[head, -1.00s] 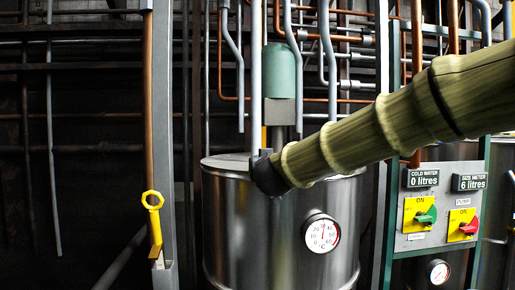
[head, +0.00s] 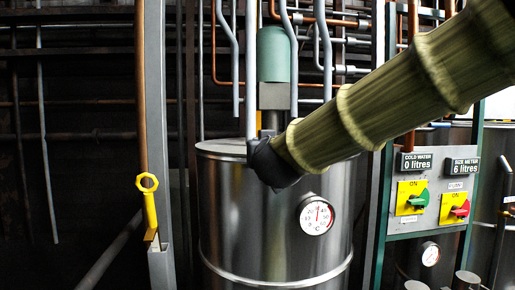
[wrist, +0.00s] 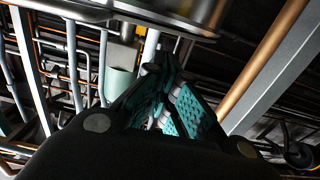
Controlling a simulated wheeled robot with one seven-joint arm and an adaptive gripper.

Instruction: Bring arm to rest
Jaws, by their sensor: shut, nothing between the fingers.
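My arm (head: 400,95) comes in from the upper right of the head view. It is wrapped in a greenish-tan, bamboo-like ribbed cover and ends in a dark joint in front of the steel tank. In the head view I cannot make out my fingers. In the wrist view my gripper (wrist: 172,98) shows its teal ridged fingers drawn together, with nothing held between them. It is apart from the pipes seen behind it.
The steel tank (head: 235,225) with a round dial (head: 316,215) stands behind my arm. A control panel (head: 432,190) with switches is at the right. A yellow ring-ended handle (head: 149,205) hangs on a post at the left. Pipes fill the back.

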